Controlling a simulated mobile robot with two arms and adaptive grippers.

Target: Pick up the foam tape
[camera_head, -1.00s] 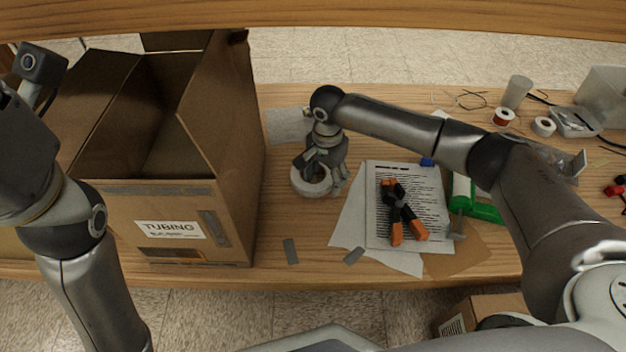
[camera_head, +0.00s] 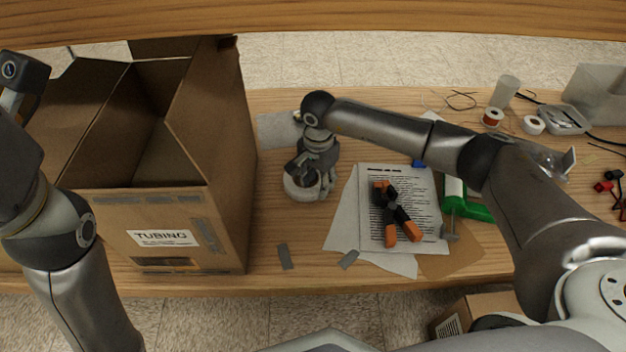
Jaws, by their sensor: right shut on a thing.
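The foam tape (camera_head: 298,191) is a whitish-grey roll on the wooden table, just right of the cardboard box. My right gripper (camera_head: 308,181) is over the roll from above and shut on it, with fingers at its rim and hole. The gripper hides part of the roll. I cannot tell whether the roll is lifted off the table. My left arm comes in at the left edge, and its gripper fingers are not visible.
An open cardboard box (camera_head: 220,225) labelled TUBING stands at the left. Printed papers (camera_head: 405,190) with orange-handled pliers (camera_head: 390,212) lie right of the roll. A green-handled tool (camera_head: 470,208), small spools (camera_head: 532,125) and a clear bin (camera_head: 598,95) are farther right.

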